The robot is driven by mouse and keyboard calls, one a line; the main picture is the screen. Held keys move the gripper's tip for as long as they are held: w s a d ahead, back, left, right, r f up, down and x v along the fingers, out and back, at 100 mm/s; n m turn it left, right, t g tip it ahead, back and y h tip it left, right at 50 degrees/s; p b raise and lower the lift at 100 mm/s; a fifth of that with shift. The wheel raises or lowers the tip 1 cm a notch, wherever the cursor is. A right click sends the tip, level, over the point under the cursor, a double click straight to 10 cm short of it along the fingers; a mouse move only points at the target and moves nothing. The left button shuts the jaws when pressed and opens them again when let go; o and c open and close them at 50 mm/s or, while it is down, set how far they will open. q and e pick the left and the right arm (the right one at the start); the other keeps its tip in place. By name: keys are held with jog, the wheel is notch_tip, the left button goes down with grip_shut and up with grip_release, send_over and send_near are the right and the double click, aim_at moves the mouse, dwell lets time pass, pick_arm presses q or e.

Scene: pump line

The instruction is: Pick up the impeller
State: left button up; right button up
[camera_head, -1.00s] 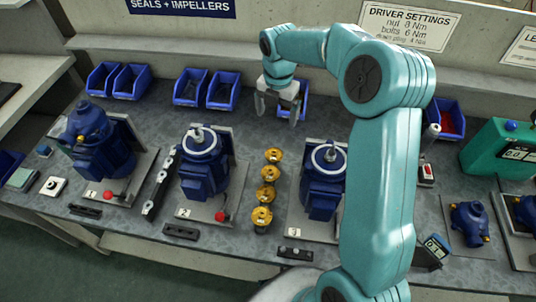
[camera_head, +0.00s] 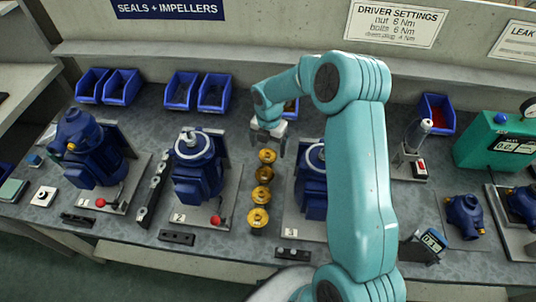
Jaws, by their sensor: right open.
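Several brass-coloured impellers stand in a row between two blue pumps: the farthest impeller (camera_head: 267,156), a second impeller (camera_head: 264,174), a third impeller (camera_head: 260,195) and the nearest impeller (camera_head: 258,218). My right gripper (camera_head: 267,146) points down at the far end of this row, its fingers apart and nothing between them. It appears just above or behind the farthest impeller; whether it touches it I cannot tell. My left gripper is out of view.
Pump 2 (camera_head: 197,175) stands left of the row. Pump 3 (camera_head: 311,188) stands close on the right, partly hidden by my right arm. Blue bins (camera_head: 214,93) line the back. A black block (camera_head: 293,256) lies near the front edge.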

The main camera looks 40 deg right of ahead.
aim_at(268, 153)
jog(key=f, duration=0.3)
jog(key=shift+w+d+f, duration=0.15)
jog(key=shift+w+f, duration=0.2)
jog(key=shift+s+r, duration=0.2)
jog(key=shift+r, duration=0.05)
jog(key=shift+w+f, duration=0.15)
jog(key=shift+f, duration=0.05)
jog(key=c, duration=1.1)
jog(key=shift+r, duration=0.15)
jog(key=shift+c, duration=0.2)
